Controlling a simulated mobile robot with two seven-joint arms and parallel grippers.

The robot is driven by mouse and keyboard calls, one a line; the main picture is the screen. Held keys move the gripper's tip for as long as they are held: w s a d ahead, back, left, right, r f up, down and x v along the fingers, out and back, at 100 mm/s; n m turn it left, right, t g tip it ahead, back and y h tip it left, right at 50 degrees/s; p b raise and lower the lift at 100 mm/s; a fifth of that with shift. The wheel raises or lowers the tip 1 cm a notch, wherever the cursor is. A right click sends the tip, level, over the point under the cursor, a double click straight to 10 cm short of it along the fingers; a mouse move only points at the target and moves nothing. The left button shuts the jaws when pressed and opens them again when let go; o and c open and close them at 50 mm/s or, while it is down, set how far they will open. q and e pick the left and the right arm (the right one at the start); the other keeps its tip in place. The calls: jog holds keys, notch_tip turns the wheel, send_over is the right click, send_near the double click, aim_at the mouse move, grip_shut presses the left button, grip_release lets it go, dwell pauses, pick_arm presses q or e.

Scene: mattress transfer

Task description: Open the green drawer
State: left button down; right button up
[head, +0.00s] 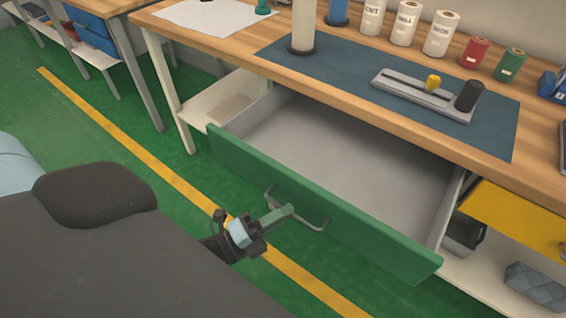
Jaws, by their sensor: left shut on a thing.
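The green drawer (350,215) is pulled well out from under the wooden workbench (420,112). Its grey inside (345,150) looks empty. A thin grey bar handle (312,225) sits on its green front. My left gripper (285,212) is at the left part of this handle, shut on it. The exact contact of the fingertips is small and partly hidden. My right gripper is not in view.
A yellow drawer (515,222) is to the right under the bench. On the bench are a blue mat (290,62), a grey tool fixture (400,88) and several labelled cans (405,25). Green floor with a yellow line (130,132) lies left of the drawer.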

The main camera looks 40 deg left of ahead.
pick_arm(q)
jog(key=c, duration=1.5)
grip_release()
jog(key=b+v, duration=0.1)
jog(key=v, duration=0.6)
jog(key=shift+s+a, duration=0.2)
jog(key=shift+s, duration=0.1)
